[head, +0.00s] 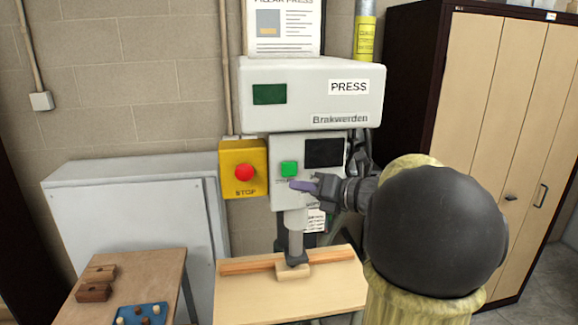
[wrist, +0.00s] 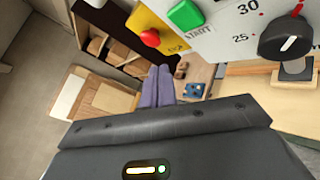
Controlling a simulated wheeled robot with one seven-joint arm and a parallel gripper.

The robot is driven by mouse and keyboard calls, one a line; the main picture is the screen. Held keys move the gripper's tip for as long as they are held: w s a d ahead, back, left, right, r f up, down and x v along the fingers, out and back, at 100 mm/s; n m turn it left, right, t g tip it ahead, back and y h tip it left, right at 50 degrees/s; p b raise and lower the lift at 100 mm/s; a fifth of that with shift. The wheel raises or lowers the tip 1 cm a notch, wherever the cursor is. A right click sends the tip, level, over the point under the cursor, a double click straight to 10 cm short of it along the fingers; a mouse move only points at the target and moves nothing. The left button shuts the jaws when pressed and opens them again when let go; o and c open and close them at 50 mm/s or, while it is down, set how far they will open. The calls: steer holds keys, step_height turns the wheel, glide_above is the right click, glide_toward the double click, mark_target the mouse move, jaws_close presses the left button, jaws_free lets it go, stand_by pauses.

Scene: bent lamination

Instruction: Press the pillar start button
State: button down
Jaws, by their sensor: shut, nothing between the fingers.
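The green start button (head: 289,168) sits on the grey front of the pillar press (head: 310,95). The wrist view shows the green button (wrist: 185,14) at the top, with a START label below it. My gripper (head: 297,185) is shut and empty, its purple fingers just below and right of the button in the head view. In the wrist view the closed fingertips (wrist: 159,72) appear below and left of the button. A gap shows between them in that view; the exact depth is hard to tell.
A yellow box (head: 230,188) with a red STOP button (head: 243,172) hangs left of the start button. A black dial knob (wrist: 287,38) is on the press right of it. A wooden bar (head: 245,266) lies on the table under the ram (head: 295,240).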

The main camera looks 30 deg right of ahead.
mark_target(284, 171)
steer(key=shift+w+d+p, duration=0.1)
steer(key=shift+w+d, duration=0.15)
steer(key=shift+w, duration=0.6)
steer(key=shift+w+d+p, duration=0.15)
steer(key=shift+w+d, duration=0.1)
steer(key=shift+w, duration=0.65)
steer(key=shift+w+d+p, duration=0.1)
steer(key=shift+w+d, duration=0.15)
steer(key=shift+w, duration=0.6)
steer(key=shift+w+d+b, duration=0.15)
steer(key=shift+w+b, duration=0.2)
steer(key=shift+w+d, duration=0.1)
steer(key=shift+w, duration=0.35)
stand_by(0.8)
steer(key=shift+s+a+b, duration=0.25)
steer(key=shift+s+b, duration=0.65)
steer(key=shift+b, duration=0.05)
